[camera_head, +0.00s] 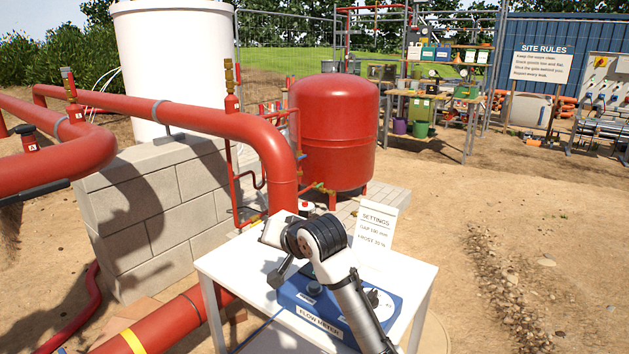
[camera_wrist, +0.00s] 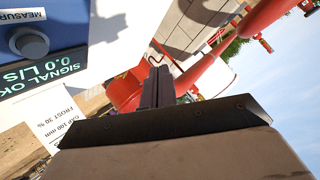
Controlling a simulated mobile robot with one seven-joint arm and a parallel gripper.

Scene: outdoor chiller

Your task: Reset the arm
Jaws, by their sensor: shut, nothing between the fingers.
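My gripper (camera_wrist: 158,88) shows in the wrist view with its dark fingers shut together and nothing between them. In the head view my arm reaches over the white table, and its bent joint hides part of the blue flow meter (camera_head: 298,297). The fingers are hard to make out there. In the wrist view the meter's face (camera_wrist: 48,45) is at the upper left, apart from the fingers. It has a grey knob (camera_wrist: 30,43) and a display (camera_wrist: 40,72) reading "SIGNAL OK 0.0 L/S".
The white table (camera_head: 232,262) also holds a settings card (camera_head: 376,228). Red pipes (camera_head: 205,118) run behind and left, over a block wall (camera_head: 150,190). A red tank (camera_head: 335,130) stands behind the table. Open dirt ground (camera_head: 560,230) lies to the right.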

